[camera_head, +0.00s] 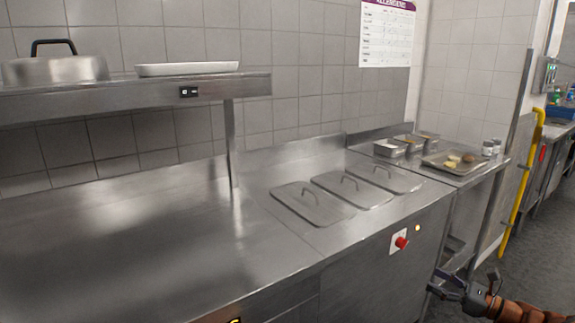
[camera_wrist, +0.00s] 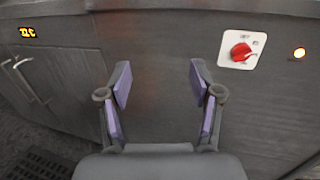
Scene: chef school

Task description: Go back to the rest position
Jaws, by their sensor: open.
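My gripper (camera_head: 462,287) shows at the lower right of the head view, in front of the steel counter's front panel and below the red knob. In the wrist view my gripper (camera_wrist: 159,84) is open and empty, its two purple-padded fingers spread apart. They point toward the grey front panel (camera_wrist: 155,45), with nothing between them. My arm enters the head view from the bottom right corner.
The steel counter (camera_head: 130,250) has three lidded wells (camera_head: 312,203) and a red knob (camera_head: 401,242), also in the wrist view (camera_wrist: 241,52). A tray with food (camera_head: 431,170) stands farther right. A yellow rail (camera_head: 522,185) is beyond. Floor (camera_head: 530,256) shows at right.

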